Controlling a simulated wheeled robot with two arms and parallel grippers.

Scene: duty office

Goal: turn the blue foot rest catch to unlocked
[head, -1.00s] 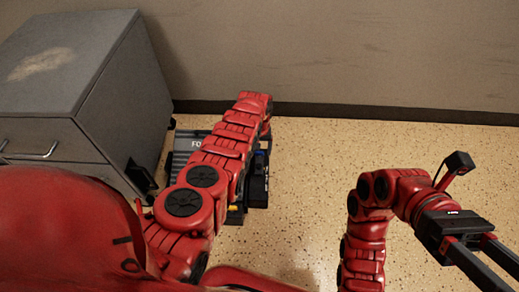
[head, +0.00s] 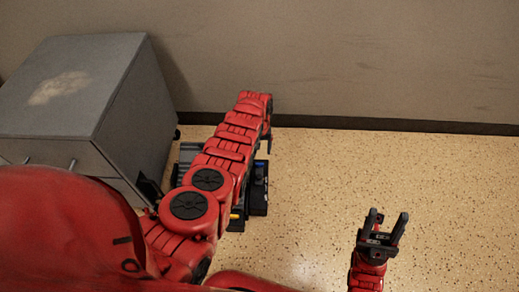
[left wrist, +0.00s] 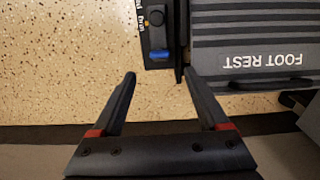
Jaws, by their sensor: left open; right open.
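The blue catch (left wrist: 160,55) sits on a black side panel (left wrist: 158,35) of the foot rest; its blue part also shows in the head view (head: 260,164). The foot rest (left wrist: 255,42) has a grey ribbed top lettered FOOT REST; in the head view (head: 187,153) my left arm covers much of it. My left gripper (left wrist: 159,74) is open and empty, its fingertips on either side of the catch in the picture; contact cannot be told. My right gripper (head: 387,215) is open and empty over the floor.
A grey drawer cabinet (head: 75,85) stands at the left, close to the foot rest. A wall (head: 340,60) with a dark skirting runs behind. The speckled floor (head: 330,170) to the right is clear. Small white lettering beside the catch is only partly readable.

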